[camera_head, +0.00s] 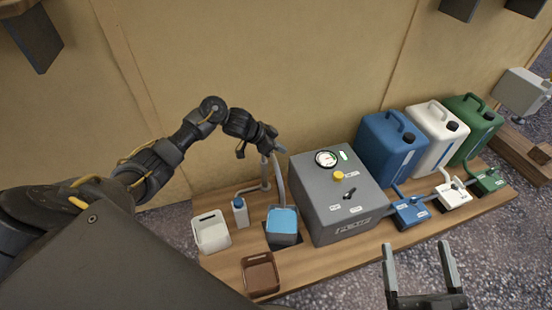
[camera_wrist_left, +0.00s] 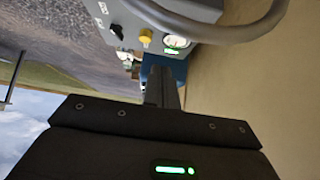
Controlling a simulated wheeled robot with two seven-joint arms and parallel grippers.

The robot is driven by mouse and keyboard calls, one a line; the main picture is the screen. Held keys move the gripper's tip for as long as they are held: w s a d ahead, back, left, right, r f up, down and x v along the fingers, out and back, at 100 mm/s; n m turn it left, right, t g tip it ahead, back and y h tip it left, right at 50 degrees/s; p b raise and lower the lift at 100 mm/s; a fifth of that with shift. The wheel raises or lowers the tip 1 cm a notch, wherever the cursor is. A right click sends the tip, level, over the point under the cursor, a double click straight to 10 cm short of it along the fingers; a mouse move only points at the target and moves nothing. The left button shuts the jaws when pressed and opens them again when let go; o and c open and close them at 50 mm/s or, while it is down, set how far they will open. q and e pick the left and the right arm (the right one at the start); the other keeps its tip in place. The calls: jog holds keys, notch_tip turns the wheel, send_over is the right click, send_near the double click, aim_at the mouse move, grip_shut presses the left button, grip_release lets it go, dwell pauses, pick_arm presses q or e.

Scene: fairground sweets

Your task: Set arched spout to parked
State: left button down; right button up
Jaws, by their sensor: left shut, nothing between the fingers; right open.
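The arched spout (camera_head: 280,182) is a grey curved tube behind the grey machine's left side. Its end comes down over a container with blue contents (camera_head: 284,221). In the left wrist view the spout (camera_wrist_left: 215,28) curves across the top. My left gripper (camera_head: 277,148) is shut and empty at the top of the arch, which it partly hides. I cannot tell whether it touches the tube. Its closed fingers (camera_wrist_left: 163,88) also show in the wrist view. My right gripper (camera_head: 418,250) is open and empty at the lower right, in front of the board.
The grey machine (camera_head: 330,200) has a gauge, a yellow button and a black switch. A white bin (camera_head: 211,233), a small bottle (camera_head: 240,212) and a brown bin (camera_head: 260,275) stand to the left. Blue (camera_head: 387,145), white (camera_head: 432,130) and green (camera_head: 470,125) canisters stand at the right.

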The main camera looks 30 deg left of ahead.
pick_arm(q)
jog(key=f, duration=0.1)
jog(key=f+b, duration=0.1)
jog(key=s+f, duration=0.1)
jog(key=shift+a+f+b, duration=0.35)
jog(key=shift+a+b, duration=0.05)
pick_arm(e)
jog(key=r+t, duration=0.1)
jog(key=d+r+t, duration=0.1)
jog(key=t, duration=0.1)
jog(key=d+r+t+y, duration=0.1)
jog(key=shift+s+d+r+m, duration=0.25)
jog(key=shift+s+r+m, duration=0.05)
jog(key=shift+s+r, duration=0.1)
